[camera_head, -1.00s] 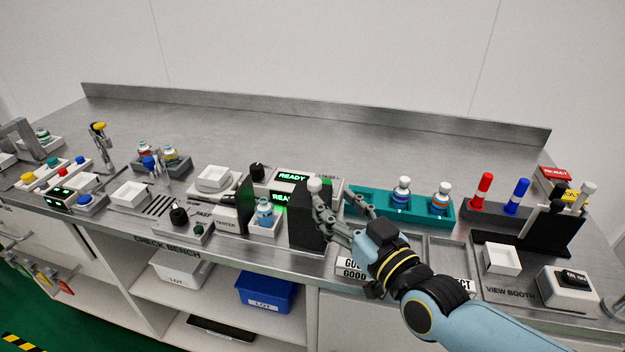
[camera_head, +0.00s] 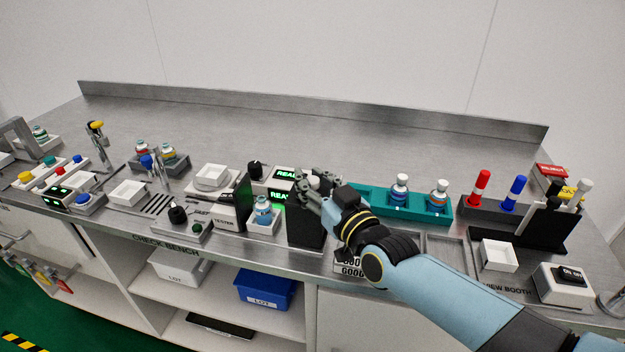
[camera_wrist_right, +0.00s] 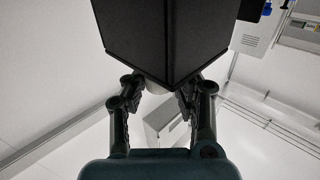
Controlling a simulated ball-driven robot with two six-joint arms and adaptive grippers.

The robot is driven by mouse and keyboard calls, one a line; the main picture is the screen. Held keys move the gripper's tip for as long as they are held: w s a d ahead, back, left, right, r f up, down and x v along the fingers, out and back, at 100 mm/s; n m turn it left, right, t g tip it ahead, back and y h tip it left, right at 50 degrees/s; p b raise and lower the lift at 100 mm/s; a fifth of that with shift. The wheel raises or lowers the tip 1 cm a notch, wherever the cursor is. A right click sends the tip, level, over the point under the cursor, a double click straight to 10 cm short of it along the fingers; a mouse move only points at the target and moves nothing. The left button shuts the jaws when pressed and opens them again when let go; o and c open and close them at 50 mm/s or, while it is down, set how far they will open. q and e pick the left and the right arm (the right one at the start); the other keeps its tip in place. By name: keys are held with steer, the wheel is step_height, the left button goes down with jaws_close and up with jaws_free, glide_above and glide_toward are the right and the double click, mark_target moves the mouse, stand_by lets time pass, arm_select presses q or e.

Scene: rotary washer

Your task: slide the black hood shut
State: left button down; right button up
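The black hood (camera_head: 304,228) stands at the right end of the tester (camera_head: 225,222), beside an open bay holding a small bottle with a blue band (camera_head: 263,213). A pale round knob (camera_head: 313,181) sits on the hood's top. My right gripper (camera_head: 311,186) is at the hood's top, with its fingers about the knob. In the right wrist view, the hood (camera_wrist_right: 165,30) fills the top middle and the knob (camera_wrist_right: 155,88) shows between the two open fingers, with a gap at the left finger. Contact at the right finger is unclear. My left gripper is out of view.
A black upright plate (camera_head: 243,198) stands left of the bay. Green READY displays (camera_head: 284,174) are behind. A teal rack (camera_head: 415,208) with two bottles lies to the right. The rear steel bench (camera_head: 300,130) is clear.

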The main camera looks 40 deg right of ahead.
jaws_close()
steer(key=shift+w+f, duration=0.1)
steer(key=shift+f, duration=0.05)
steer(key=w+a, duration=0.6)
steer(key=w, duration=0.1)
steer(key=shift+w+a+f, duration=0.2)
steer(key=shift+w+a, duration=0.1)
jaws_free()
steer(key=o, duration=0.6)
steer(key=shift+s+a+r, duration=0.1)
steer(key=shift+a+r, duration=0.15)
steer(key=shift+d, duration=0.15)
